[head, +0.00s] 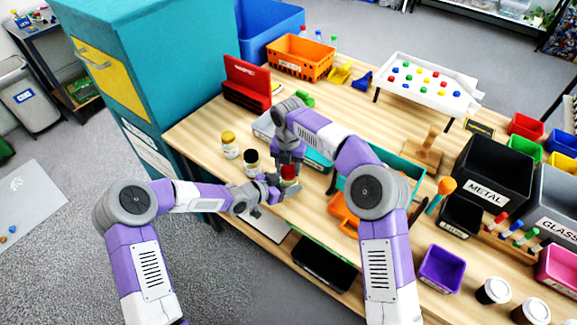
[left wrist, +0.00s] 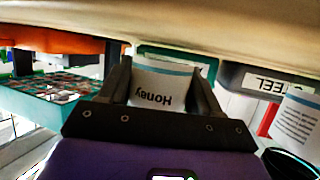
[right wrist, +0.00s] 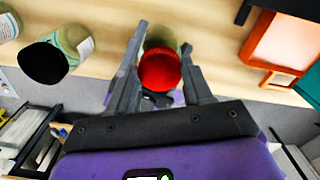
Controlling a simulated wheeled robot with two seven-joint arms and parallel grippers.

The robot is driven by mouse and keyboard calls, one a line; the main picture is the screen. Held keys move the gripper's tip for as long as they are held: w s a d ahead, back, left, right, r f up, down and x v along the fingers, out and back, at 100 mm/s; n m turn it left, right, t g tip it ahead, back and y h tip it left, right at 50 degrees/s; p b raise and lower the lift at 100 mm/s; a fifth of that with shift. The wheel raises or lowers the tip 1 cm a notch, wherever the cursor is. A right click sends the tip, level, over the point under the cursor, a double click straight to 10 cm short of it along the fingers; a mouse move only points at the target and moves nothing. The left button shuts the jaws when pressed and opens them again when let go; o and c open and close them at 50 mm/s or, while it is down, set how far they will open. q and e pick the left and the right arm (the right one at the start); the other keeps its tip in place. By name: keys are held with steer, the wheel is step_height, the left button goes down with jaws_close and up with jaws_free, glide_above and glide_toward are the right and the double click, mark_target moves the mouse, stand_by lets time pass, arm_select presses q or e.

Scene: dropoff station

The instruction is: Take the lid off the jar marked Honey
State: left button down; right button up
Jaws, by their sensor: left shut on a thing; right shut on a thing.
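The jar marked Honey shows its label (left wrist: 158,85) between the fingers of my left gripper (left wrist: 160,90) in the left wrist view. In the head view the jar (head: 288,183) is at the near table edge, and my left gripper (head: 278,188) is shut on its side. Its red lid (right wrist: 160,70) is on top in the right wrist view and also shows in the head view (head: 289,171). My right gripper (right wrist: 162,65) reaches down from above, shut on the lid; it also shows in the head view (head: 288,162).
A jar with a black lid (head: 251,161) and a jar with a yellow lid (head: 229,146) stand left of the grippers. An orange tray (head: 345,217) lies to the right. The dark METAL bin (head: 493,170) stands farther right. Wood between the jars and the red case (head: 247,84) is clear.

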steer(key=n, duration=0.7)
steer(key=o, duration=1.1)
steer(key=shift+o, duration=0.3)
steer(key=shift+a, duration=0.1)
steer(key=shift+s+a+n, duration=0.1)
steer(key=shift+n, duration=0.2)
steer(key=shift+r, duration=0.1)
